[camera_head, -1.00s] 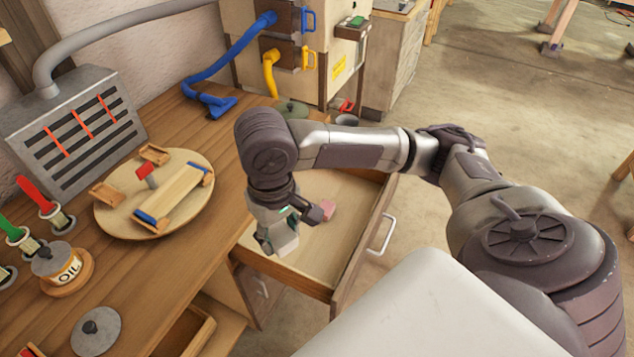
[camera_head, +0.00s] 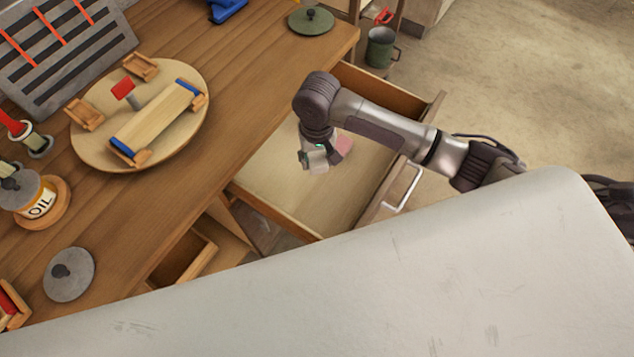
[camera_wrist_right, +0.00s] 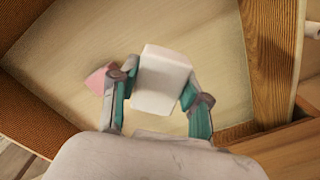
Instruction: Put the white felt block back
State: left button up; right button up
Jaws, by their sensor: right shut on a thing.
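The white felt block (camera_wrist_right: 162,80) is between the fingers of my right gripper (camera_wrist_right: 158,95), which is shut on it. In the head view the white block (camera_head: 318,160) shows below my right gripper (camera_head: 312,154), over the open drawer (camera_head: 290,195). I cannot tell whether the block touches the drawer floor. A pink block (camera_head: 344,145) is in the drawer just right of the gripper; in the wrist view the pink block (camera_wrist_right: 97,80) shows beside the left finger, partly hidden. My left gripper is not in view.
On the bench stand a round board (camera_head: 85,150) with a wooden lath in blue-padded holders, an oil can (camera_head: 38,200) and a grey lid (camera_head: 69,274). A green lid (camera_head: 311,20) lies near the bench corner. The drawer's front left floor is clear.

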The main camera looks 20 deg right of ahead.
send_over(317, 183)
notch_tip(317, 183, down, 6)
jog(key=shift+r, duration=0.15)
notch_tip(317, 183, down, 3)
jog(key=shift+f, duration=0.45)
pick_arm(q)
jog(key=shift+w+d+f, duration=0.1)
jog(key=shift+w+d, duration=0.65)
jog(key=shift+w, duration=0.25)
pick_arm(e)
jog(key=shift+f, duration=0.15)
jog(key=shift+f, duration=0.1)
jog(key=o, duration=1.1)
